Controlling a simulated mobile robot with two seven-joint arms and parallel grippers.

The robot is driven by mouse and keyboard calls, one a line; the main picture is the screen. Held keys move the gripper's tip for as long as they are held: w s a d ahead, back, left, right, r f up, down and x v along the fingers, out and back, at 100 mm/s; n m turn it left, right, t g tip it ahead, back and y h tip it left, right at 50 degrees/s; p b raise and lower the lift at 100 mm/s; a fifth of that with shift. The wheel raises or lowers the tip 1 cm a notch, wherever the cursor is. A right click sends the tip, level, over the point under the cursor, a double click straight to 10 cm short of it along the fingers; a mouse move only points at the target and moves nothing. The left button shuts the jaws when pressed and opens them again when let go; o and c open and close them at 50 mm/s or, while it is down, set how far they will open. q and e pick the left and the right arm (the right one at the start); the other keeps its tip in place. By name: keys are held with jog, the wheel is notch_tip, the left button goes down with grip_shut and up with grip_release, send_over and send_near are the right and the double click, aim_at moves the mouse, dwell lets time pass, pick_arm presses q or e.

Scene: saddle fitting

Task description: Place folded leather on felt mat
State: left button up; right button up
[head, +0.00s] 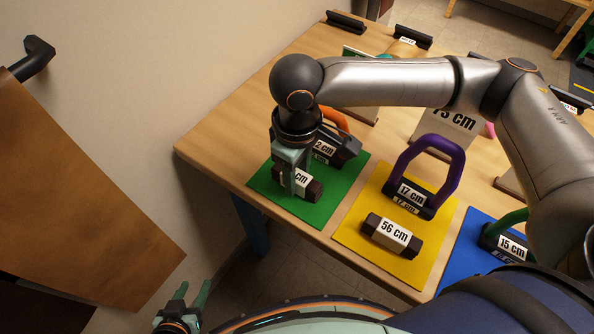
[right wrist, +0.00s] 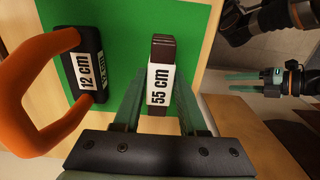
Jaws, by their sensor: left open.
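The green felt mat (head: 265,193) lies at the near left corner of the table. A dark brown folded leather with a white "55 cm" label (right wrist: 160,80) is over this mat, partly hidden by my right gripper in the head view. My right gripper (head: 292,190) points down at it. In the right wrist view its two fingers (right wrist: 160,90) stand on either side of the leather; whether they press on it I cannot tell. A second leather marked "56 cm" (head: 393,235) lies on the yellow mat (head: 360,213). My left gripper (head: 185,296) is open and empty, below the table edge.
An orange "12 cm" saddle tree (right wrist: 90,65) stands beside the leather on the green mat. A purple "17 cm" one (head: 430,175) stands on the yellow mat. A green "15 cm" one (head: 505,235) is at the blue mat (head: 460,262). A brown panel (head: 90,200) is at the left.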

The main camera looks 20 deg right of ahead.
aim_at(297, 176)
jog(key=shift+o, duration=1.4)
pick_arm(q)
jog(key=shift+s+a+f, duration=0.1)
jog(key=shift+a+f, duration=0.15)
jog(key=shift+f, duration=0.05)
pick_arm(e)
jog(key=shift+o, duration=0.3)
pick_arm(q)
jog(key=shift+f, duration=0.1)
pick_arm(e)
jog(key=shift+r, duration=0.1)
pick_arm(q)
jog(key=shift+s+a+r+p, duration=0.1)
jog(key=shift+a+r+p, duration=0.15)
jog(key=shift+r+p, duration=0.65)
pick_arm(e)
notch_tip(297, 176, up, 12)
pick_arm(q)
jog(key=shift+s+f, duration=0.1)
jog(key=shift+s, duration=0.05)
pick_arm(e)
jog(key=shift+s, duration=0.1)
